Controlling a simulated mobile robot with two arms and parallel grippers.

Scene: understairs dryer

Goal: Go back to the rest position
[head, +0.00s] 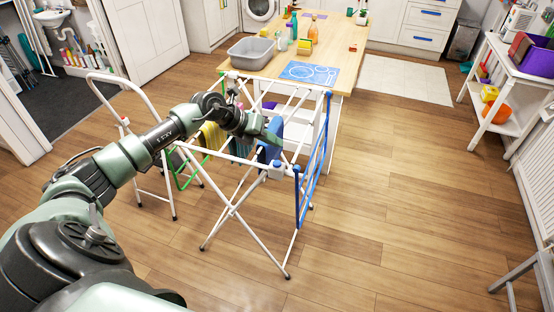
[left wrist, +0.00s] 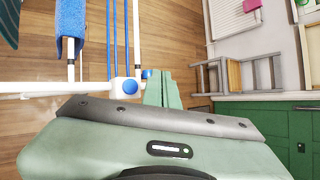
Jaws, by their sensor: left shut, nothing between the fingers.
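My left arm reaches in from the left in the head view. My left gripper (head: 272,132) is over the near end of the white drying rack (head: 232,208), close to a blue cloth (head: 266,152) on it. In the left wrist view the fingers (left wrist: 162,90) are together with nothing between them. They are beside a white rack bar and its blue-and-white corner joint (left wrist: 130,86); I cannot tell if they touch. The blue cloth also shows in the left wrist view (left wrist: 71,20). My right gripper is not in view.
A yellow cloth (head: 212,136) also hangs on the rack. Behind it stands a wooden table (head: 342,48) with a grey basin (head: 251,53) and bottles. A white step stool (head: 126,124) is left of the rack. A white shelf trolley (head: 515,75) is at right. The floor right of the rack is clear.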

